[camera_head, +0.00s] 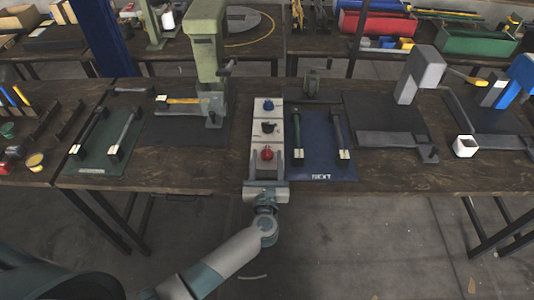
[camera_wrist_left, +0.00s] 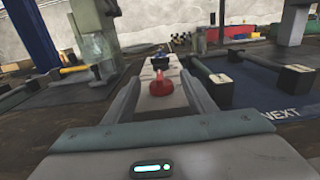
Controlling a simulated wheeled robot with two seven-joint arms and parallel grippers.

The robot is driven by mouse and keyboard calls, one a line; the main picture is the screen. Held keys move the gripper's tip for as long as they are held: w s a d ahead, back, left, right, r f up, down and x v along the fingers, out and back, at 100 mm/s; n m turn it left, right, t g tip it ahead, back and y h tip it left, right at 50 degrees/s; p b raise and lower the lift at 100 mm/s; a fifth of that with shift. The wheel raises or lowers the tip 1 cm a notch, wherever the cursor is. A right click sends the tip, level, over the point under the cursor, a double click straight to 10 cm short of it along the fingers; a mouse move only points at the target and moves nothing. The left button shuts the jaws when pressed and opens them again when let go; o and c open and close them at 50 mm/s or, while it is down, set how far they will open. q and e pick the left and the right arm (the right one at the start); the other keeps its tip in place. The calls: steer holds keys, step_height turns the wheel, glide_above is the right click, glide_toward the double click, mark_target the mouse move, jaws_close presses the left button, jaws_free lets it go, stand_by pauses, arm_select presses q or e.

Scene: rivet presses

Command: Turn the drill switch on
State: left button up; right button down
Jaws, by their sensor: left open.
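A pale switch box (camera_head: 267,119) lies lengthwise on the wooden workbench. It carries a blue knob (camera_head: 268,105) at the far end, a black knob (camera_head: 268,128) in the middle and a red knob (camera_head: 266,153) at the near end. I cannot tell from labels which one is the drill switch. My left gripper (camera_head: 267,160) is open at the near end of the box, pointing away from me. In the left wrist view the red knob (camera_wrist_left: 160,83) stands between its fingers, apart from both, with the blue knob (camera_wrist_left: 159,59) beyond. My right gripper is not in view.
A green press (camera_head: 207,45) stands left of the box and a grey press (camera_head: 421,75) to the right. A blue mat (camera_head: 321,150) with two dark handled bars lies just right of the box.

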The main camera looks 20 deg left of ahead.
arm_select(q)
steer(key=shift+w+a, duration=0.15)
steer(key=shift+w, duration=0.4)
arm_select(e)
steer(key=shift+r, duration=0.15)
arm_select(q)
steer(key=shift+c, duration=0.6)
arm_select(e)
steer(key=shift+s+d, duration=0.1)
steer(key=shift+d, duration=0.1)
arm_select(q)
steer(key=c, duration=0.9)
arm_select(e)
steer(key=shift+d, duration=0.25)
